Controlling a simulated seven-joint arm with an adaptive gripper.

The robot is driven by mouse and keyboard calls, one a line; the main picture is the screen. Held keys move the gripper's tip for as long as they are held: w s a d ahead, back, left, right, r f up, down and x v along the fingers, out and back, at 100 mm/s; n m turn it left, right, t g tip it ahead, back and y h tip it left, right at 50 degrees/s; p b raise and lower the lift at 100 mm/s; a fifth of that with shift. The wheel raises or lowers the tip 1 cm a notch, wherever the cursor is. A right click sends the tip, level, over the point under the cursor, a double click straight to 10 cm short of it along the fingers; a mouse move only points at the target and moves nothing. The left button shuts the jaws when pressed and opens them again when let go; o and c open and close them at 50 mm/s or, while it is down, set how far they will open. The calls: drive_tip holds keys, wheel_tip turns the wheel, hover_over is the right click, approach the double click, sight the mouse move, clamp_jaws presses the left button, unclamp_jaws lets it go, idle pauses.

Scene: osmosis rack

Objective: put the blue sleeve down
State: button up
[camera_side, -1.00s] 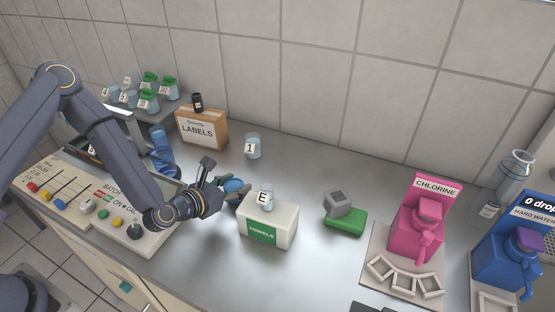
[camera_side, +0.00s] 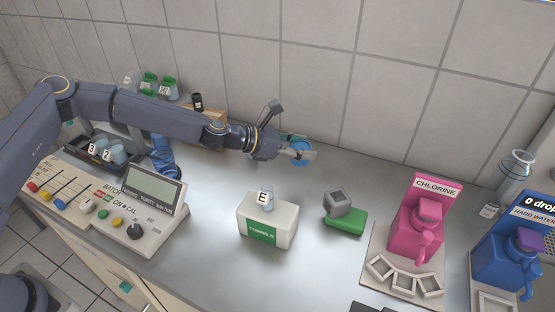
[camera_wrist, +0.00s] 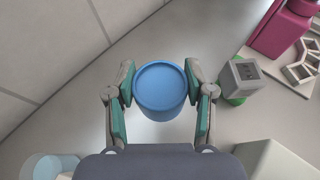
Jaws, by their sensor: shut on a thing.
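The blue sleeve (camera_side: 299,146) is a short round blue cup-like piece. It also shows in the wrist view (camera_wrist: 160,92), upright with its round top facing the camera. My gripper (camera_side: 303,151) is shut on it, with one finger on each side, as the wrist view also shows (camera_wrist: 160,84). The sleeve is over the back part of the grey counter (camera_side: 335,275), near the tiled wall. I cannot tell whether its bottom touches the counter.
The pink chlorine dispenser (camera_side: 417,230) is further right. A clear beaker (camera_wrist: 48,166) shows at lower left in the wrist view.

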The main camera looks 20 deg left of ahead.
drive_tip(key=shift+w+d+r+m+g+h, duration=0.3)
drive_tip(key=shift+w+d+m+g+h, duration=0.2)
drive_tip(key=shift+w+m+g, duration=0.15)
drive_tip(key=shift+f, duration=0.2)
wheel_tip(320, 180, down, 10)
drive_tip(key=shift+w+r, duration=0.1)
drive_tip(key=shift+r, duration=0.15)
drive_tip(key=shift+f, duration=0.1)
drive_tip(key=o, duration=1.2)
